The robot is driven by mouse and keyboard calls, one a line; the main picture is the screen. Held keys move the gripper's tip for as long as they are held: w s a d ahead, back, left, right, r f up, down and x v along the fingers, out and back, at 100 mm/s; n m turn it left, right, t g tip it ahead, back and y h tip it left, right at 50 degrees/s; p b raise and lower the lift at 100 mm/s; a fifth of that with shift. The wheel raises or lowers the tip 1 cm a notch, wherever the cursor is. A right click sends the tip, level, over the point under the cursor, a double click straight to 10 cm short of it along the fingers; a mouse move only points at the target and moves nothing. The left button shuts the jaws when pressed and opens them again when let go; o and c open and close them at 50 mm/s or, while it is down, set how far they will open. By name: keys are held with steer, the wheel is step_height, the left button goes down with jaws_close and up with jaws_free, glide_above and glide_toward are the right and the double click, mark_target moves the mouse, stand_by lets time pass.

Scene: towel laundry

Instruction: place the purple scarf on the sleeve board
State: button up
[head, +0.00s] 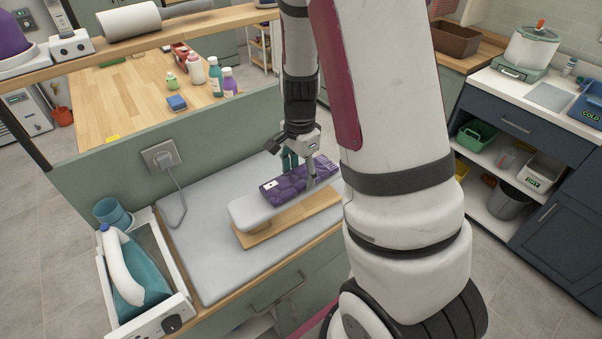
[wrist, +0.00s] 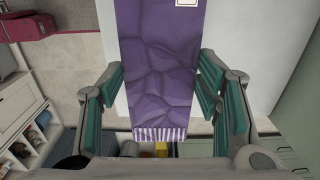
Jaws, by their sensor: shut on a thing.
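The purple scarf (head: 285,186) is a folded, crinkled strip with a white label and a striped fringe. In the head view it is over the far right part of the sleeve board (head: 252,210), a pale padded board on a wooden base. I cannot tell if the scarf touches it. My gripper (head: 300,170) is shut on the scarf from above. In the wrist view the scarf (wrist: 160,65) runs between the teal finger pads, fringe toward the gripper. My arm hides part of the board's right side.
The sleeve board stands on a grey pad (head: 205,240) on the counter. A teal iron (head: 140,270) and a blue cup (head: 112,213) are at the left. A green panel with a socket (head: 160,156) rises behind. The pad's left part is mostly clear, apart from a cord.

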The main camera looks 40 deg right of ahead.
mark_target(300, 176)
steer(key=shift+f, duration=0.4)
steer(key=shift+f, duration=0.1)
steer(key=o, duration=1.2)
steer(key=shift+c, duration=0.2)
step_height(300, 176, up, 11)
steer(key=s+a+r+n+t, duration=0.5)
steer(key=s+a+r+n, duration=0.9)
steer(key=n, duration=0.4)
steer(key=shift+s+r+t+b, duration=0.3)
steer(key=shift+r+b, duration=0.1)
steer(key=shift+r, duration=0.4)
